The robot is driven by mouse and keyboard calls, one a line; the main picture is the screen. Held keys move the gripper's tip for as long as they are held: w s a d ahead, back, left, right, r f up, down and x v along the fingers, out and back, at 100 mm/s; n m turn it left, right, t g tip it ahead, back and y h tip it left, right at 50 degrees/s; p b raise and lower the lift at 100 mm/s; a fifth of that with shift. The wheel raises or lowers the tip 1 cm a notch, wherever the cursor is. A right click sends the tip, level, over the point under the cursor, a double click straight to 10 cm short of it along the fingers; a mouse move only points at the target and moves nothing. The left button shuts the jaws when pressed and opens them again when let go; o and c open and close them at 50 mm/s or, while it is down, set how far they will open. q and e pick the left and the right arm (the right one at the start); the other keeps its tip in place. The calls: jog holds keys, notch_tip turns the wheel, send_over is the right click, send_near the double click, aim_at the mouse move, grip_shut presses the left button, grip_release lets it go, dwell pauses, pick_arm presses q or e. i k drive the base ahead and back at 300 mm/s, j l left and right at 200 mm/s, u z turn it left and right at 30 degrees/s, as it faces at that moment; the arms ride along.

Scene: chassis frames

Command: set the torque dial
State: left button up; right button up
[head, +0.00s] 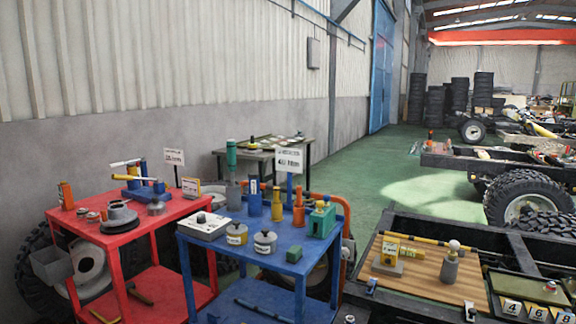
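No part clearly marked as the torque dial can be told at this size. A white box (203,226) with a small dark round part on top lies at the front left of the blue cart (262,252). Neither of my grippers is in view.
A red cart (128,232) with tools stands at the left. A wooden board (425,275) with a yellow tool and a grey post lies on the chassis frame at the right. Large tyres (526,197) stand beyond. Green floor (395,175) is open in the middle.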

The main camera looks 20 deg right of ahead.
aim_at(200, 220)
jog(key=i+u, duration=0.25)
jog(key=i, duration=0.6)
jog(key=i+l+u, duration=0.25)
jog(key=i, duration=0.55)
jog(key=i+j, duration=0.05)
jog(key=j, duration=0.05)
